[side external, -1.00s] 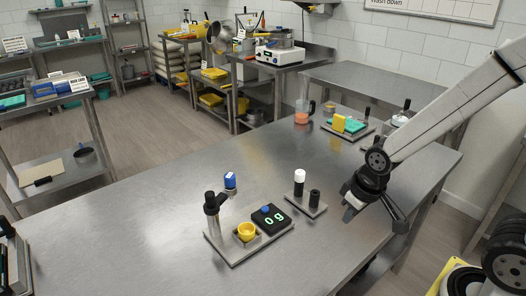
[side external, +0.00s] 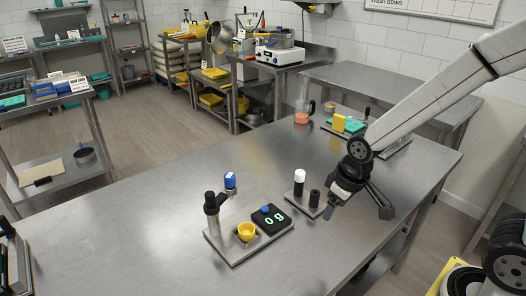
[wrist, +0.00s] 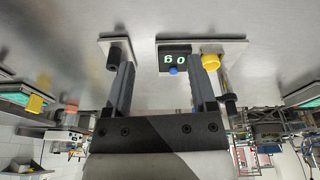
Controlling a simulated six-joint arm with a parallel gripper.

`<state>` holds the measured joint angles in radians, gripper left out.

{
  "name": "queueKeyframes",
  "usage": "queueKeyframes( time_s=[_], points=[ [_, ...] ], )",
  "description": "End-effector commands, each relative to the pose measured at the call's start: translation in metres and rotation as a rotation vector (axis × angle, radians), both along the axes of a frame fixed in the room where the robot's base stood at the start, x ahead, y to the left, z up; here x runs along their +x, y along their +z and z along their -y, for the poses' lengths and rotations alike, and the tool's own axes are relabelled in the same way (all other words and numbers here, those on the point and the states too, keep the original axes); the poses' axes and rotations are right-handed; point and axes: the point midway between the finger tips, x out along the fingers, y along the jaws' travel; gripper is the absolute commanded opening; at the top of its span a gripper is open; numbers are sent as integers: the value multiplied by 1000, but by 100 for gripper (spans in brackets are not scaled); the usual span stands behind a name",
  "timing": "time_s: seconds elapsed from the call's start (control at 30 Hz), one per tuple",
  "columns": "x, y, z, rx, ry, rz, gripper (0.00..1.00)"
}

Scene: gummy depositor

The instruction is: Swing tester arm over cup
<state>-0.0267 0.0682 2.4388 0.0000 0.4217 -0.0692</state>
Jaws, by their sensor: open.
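The tester stands on a metal base plate (side external: 237,256) on the near table. The cup also shows in the wrist view (wrist: 210,62). My gripper (side external: 357,210) is open and empty, right of the tester and apart from it; its fingers also show in the wrist view (wrist: 160,75).
A black display reading 0 g (side external: 271,218) with a blue button is beside the cup. A small plate with a white-topped post (side external: 300,178) and a black cylinder (side external: 315,198) stands between the tester and my gripper. The table's left part is clear.

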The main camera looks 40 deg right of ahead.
Motion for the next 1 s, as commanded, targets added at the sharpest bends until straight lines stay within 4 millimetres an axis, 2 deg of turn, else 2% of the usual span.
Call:
queueKeyframes(
  time_s=[0.2,0.5,0.8,1.0],
  points=[
    [51,11,-18,-23,155,-28,73],
    [118,25,-52,-55,388,-73,73],
    [173,35,-93,-83,623,-113,73],
    [203,39,-122,-97,779,-140,73]
  ],
)
